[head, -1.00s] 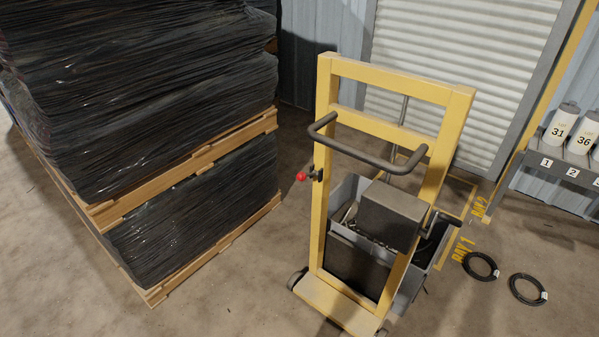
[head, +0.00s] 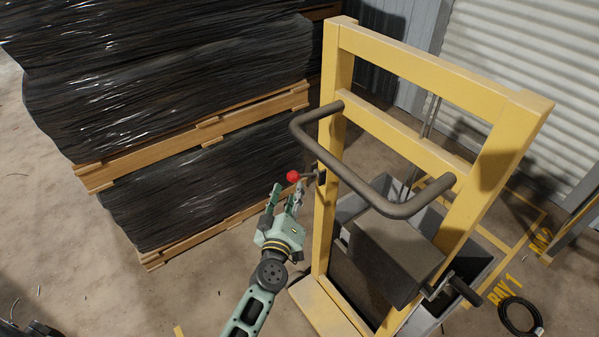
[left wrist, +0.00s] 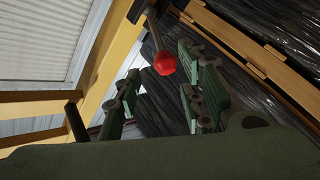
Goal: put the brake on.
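The brake lever with a red ball knob (head: 293,176) sticks out from the left post of the yellow trolley frame (head: 330,190). In the left wrist view the red knob (left wrist: 165,64) hangs on its short rod, in the gap between my fingers, near the tips. My left gripper (head: 286,192) is open and empty, pointing up at the knob from just below it in the head view. My fingers (left wrist: 160,88) stand apart on either side of the knob; I cannot tell whether either touches it. My right gripper is out of view.
A dark push handle (head: 370,190) juts from the frame above and right of the knob. Stacked pallets of black-wrapped goods (head: 200,180) stand close on the left. A grey bin (head: 470,265) sits behind the frame. A black cable coil (head: 520,316) lies on the floor at right.

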